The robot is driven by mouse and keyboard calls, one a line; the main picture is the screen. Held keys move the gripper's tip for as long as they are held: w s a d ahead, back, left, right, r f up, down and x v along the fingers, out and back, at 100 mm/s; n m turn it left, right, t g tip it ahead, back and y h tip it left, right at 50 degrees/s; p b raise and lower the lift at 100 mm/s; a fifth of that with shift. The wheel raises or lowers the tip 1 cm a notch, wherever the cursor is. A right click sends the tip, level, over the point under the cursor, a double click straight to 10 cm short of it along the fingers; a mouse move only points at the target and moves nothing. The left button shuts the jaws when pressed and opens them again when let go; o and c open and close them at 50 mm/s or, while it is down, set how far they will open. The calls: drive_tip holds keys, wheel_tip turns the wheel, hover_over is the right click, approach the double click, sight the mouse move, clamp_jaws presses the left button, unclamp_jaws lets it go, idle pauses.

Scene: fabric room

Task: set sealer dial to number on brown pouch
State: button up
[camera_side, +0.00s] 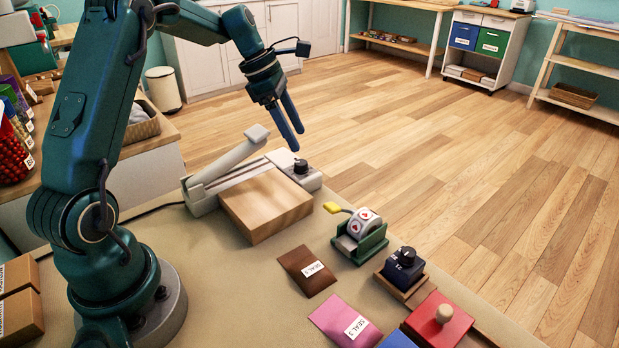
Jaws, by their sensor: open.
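The impulse sealer (205,197), pale grey with a raised lever arm, stands at the back of the work table. Its black dial (301,166) sits on the grey block at its right end; the dial's setting is too small to read. My gripper (298,140) is open and empty, fingers pointing down, just above the dial and apart from it. The brown pouch (300,278) lies flat at the table's middle, with a white label (313,268) reading "SEAL" and a number too small to read surely.
A tan block (265,208) stands in front of the sealer. A green holder (361,246) with a heart-marked roll, a dark blue box with a black knob (404,256), a red block (440,322) and a pink pouch (340,318) line the right side. Floor lies beyond the table edge.

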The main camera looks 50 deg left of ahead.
drive_tip(key=s+d+r+m+t+y, duration=0.1)
drive_tip(key=s+d+r+m+t, duration=0.1)
drive_tip(key=s+d+r+m, duration=0.9)
drive_tip(key=s+d+f+m+y, duration=0.25)
drive_tip(key=s+f+m, duration=0.35)
drive_tip(key=s+m, duration=0.65)
drive_tip(key=w+d+r+m+g, duration=0.1)
drive_tip(key=w+d+r+g, duration=0.1)
drive_tip(key=w+r, duration=0.4)
drive_tip(key=shift+m+g+h, duration=0.3)
drive_tip(key=shift+m+h, duration=0.05)
drive_tip(key=shift+d, duration=0.1)
